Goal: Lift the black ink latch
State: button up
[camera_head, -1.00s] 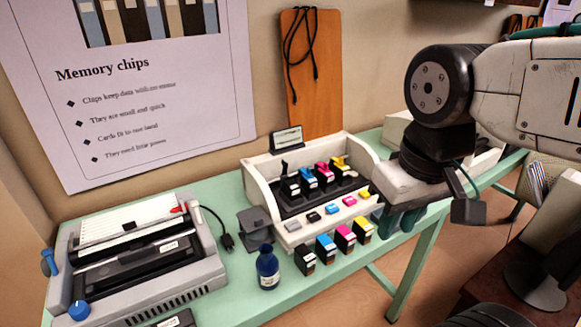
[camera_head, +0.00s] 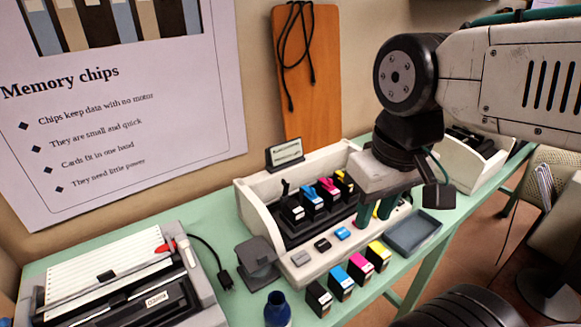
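The white printer (camera_head: 250,215) stands on the green table with a row of cartridges in its black carriage. The black ink latch (camera_head: 285,188) is at the left end of the row, above the black cartridge (camera_head: 294,210), and appears to stick up. Blue (camera_head: 308,192), magenta (camera_head: 327,188) and yellow (camera_head: 344,178) latches follow to the right. My gripper (camera_head: 375,212) points down over the printer's right front, apart from the black latch. Its two green fingers are spread with a gap between them. They hide part of the printer's front buttons.
Several loose ink cartridges (camera_head: 340,282) stand in front of the printer. A blue bottle (camera_head: 277,310), a dark grey stand (camera_head: 258,262) and a blue-grey tray (camera_head: 415,232) are nearby. A small sign (camera_head: 285,153) stands behind the printer.

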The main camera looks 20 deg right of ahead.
jog(key=w+r, duration=0.1)
jog(key=w, duration=0.6)
jog(key=n+g, duration=0.1)
jog(key=n, duration=0.1)
send_near(284, 180)
jog(key=shift+s+f, duration=0.2)
jog(key=shift+w+f, duration=0.2)
jog(key=shift+w, duration=0.05)
jog(key=shift+w+f, duration=0.1)
jog(key=shift+f, duration=0.3)
notch_tip(284, 180, down, 7)
jog(key=shift+c, duration=0.4)
grip_shut()
